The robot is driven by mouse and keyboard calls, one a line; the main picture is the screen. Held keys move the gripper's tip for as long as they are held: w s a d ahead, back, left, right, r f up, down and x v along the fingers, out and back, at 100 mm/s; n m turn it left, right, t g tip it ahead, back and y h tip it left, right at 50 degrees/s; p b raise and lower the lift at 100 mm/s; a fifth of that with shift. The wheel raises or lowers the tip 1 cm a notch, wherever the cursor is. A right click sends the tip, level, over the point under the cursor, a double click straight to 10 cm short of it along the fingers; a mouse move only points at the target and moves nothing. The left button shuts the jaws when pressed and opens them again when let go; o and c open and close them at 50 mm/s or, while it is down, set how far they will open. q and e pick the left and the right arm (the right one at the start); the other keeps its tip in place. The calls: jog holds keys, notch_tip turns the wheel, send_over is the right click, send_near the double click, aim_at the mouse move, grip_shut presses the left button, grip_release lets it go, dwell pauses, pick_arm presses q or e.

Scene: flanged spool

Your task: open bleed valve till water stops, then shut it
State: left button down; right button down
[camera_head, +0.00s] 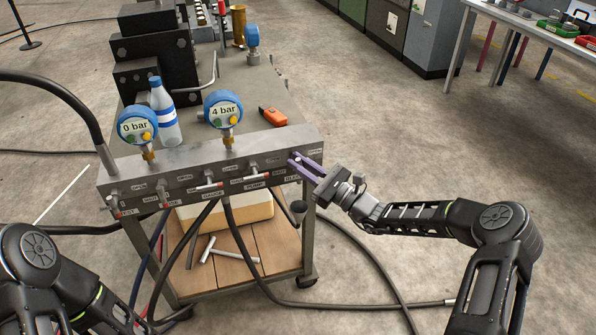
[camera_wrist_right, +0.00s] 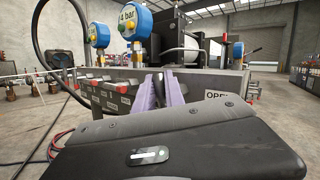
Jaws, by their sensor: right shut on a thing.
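The grey valve manifold (camera_head: 205,160) runs along the near edge of the cart, with labelled red-tipped valve levers on its front. My right gripper (camera_head: 297,160) is at its right end, by the BLEED label (camera_head: 293,178). Its purple fingers (camera_wrist_right: 162,88) are shut on the bleed valve handle, which they mostly hide. An OPEN label (camera_wrist_right: 217,97) shows right of the fingers in the right wrist view. No running water can be made out. The left gauge (camera_head: 137,125) reads 0 bar and the right gauge (camera_head: 222,109) reads 4 bar. My left gripper is out of view.
A water bottle (camera_head: 164,115) and an orange tool (camera_head: 272,116) stand or lie on the cart behind the manifold. Black hoses (camera_head: 345,232) hang below and cross the floor. A T-shaped tool (camera_head: 230,254) lies on the lower wooden shelf. Floor to the right is open.

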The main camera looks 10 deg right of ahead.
jog(key=shift+d+f+m+t+b, duration=0.25)
jog(key=shift+m+t, duration=0.35)
jog(key=shift+m, duration=0.3)
jog(key=shift+d+f+m+t+b, duration=0.15)
jog(key=shift+m+t+b, duration=0.15)
jog(key=shift+m+t, duration=0.45)
jog(key=shift+a+m, duration=0.1)
jog(key=shift+m, duration=0.15)
jog(key=c, duration=1.5)
grip_release()
jog(key=shift+o, duration=0.6)
jog(key=shift+r, duration=0.15)
jog(key=v, duration=0.7)
jog(key=shift+s+b, duration=0.3)
jog(key=shift+b, duration=0.1)
